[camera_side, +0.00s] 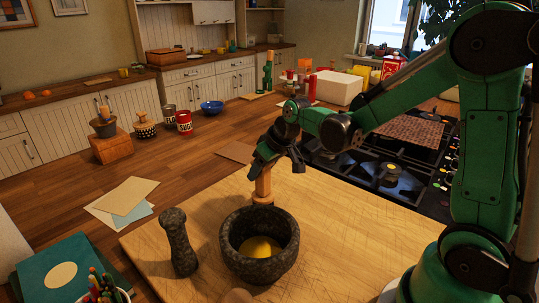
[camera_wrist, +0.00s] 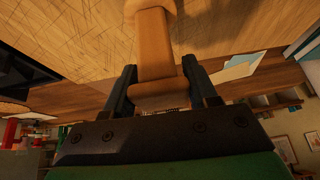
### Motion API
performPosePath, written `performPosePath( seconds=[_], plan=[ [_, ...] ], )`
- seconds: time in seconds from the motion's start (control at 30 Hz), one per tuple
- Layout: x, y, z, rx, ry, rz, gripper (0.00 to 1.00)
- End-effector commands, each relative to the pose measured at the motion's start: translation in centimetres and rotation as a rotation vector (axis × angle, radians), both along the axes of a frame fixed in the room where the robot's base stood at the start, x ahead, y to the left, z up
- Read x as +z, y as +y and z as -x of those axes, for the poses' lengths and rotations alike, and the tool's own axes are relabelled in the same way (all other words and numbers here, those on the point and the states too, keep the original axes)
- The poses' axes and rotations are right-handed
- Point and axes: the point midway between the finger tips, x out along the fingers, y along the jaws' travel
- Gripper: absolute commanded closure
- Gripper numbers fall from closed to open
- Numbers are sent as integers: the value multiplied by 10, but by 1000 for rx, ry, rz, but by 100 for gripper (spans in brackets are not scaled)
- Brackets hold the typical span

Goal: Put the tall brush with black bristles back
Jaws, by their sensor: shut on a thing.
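My gripper (camera_side: 264,165) is shut on an upright tan wooden handle (camera_side: 263,187), above the light wooden worktop near its far edge. In the wrist view my gripper (camera_wrist: 158,90) has one dark finger on each side of the handle (camera_wrist: 155,45). The handle's lower end is behind the stone mortar's rim in the side view. No black bristles show on the held thing in either view, so I cannot tell its kind for sure.
The dark stone mortar (camera_side: 233,262) holds something yellow. A stone pestle (camera_side: 178,243) stands left of it. A black gas hob (camera_side: 385,172) lies to the right. A pot of colored pencils (camera_side: 104,290) is front left. The worktop (camera_side: 345,230) right of the mortar is clear.

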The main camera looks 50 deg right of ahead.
Motion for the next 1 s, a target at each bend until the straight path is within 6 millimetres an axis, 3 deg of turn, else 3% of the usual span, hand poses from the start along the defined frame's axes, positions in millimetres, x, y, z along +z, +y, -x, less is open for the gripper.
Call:
performPosePath(
  seconds=[0.4, 0.43, 0.5, 0.53, 0.83, 1.0],
  plan=[
    [-6, 0, 0, 0, 0, 0, 100],
    [-5, 0, 0, 0, 0, 0, 40],
    [-5, 0, 0, 0, 0, 0, 20],
    [-5, 0, 0, 0, 0, 0, 17],
    [-4, 0, 0, 0, 0, 0, 17],
    [5, 0, 4, 0, 0, 0, 17]
  ],
)
